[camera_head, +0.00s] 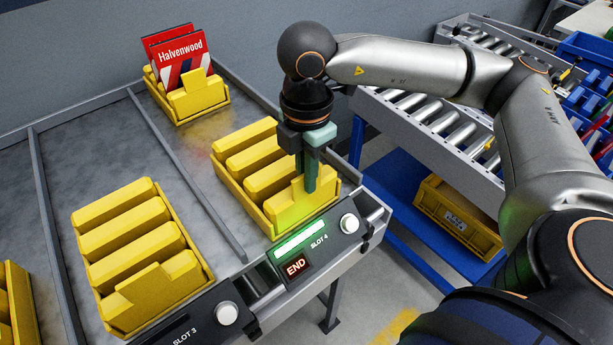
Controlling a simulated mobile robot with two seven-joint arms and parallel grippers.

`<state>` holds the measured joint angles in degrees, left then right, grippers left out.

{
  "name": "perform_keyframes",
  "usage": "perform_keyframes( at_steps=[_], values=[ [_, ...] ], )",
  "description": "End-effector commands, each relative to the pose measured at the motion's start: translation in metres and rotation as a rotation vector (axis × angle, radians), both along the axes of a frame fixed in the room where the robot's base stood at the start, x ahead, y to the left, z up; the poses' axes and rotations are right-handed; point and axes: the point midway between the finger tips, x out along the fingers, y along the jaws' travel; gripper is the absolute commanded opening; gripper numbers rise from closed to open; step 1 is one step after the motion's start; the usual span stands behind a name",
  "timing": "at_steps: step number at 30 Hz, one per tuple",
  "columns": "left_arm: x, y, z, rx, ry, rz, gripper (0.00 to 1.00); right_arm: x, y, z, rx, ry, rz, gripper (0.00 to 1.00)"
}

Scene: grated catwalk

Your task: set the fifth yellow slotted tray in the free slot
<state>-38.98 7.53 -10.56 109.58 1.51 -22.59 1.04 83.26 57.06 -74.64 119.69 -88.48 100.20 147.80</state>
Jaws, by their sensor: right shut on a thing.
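My right gripper (309,182) points down and is shut on the front wall of a yellow slotted tray (256,192). That tray sits at the front end of the lane behind the SLOT 4 panel (318,240); it looks level and low, but I cannot tell whether it bears fully on the lane. A second yellow tray (137,250) stands behind the SLOT 3 panel (187,330). Another yellow tray (20,305) is cut off at the left edge. A further yellow tray (197,96) stands at the back, with red Halvenwood packs (180,55) in it. My left gripper is not in view.
Grey divider rails (185,175) separate the lanes. On the SLOT 4 panel a green bar (299,239) is lit above a red END sign (296,266), beside a white knob (349,223). A roller conveyor (430,115) and a yellow crate (458,215) on a blue shelf are at right.

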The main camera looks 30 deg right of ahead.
Motion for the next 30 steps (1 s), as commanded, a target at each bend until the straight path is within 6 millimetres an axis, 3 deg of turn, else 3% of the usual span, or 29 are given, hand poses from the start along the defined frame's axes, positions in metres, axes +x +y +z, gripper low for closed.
perform_keyframes(
  at_steps=[10,11,18,30],
  values=[
    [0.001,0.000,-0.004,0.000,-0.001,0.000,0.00,0.001,0.000,-0.003,0.001,-0.004,0.000,0.00],
    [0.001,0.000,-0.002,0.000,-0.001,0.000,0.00,0.000,0.000,-0.002,0.001,-0.001,0.000,0.13],
    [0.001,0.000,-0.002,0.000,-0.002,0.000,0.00,0.000,0.000,-0.001,0.000,-0.001,0.000,0.40],
    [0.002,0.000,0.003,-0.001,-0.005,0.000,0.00,0.001,0.001,0.009,0.001,-0.004,-0.001,0.40]
  ],
)
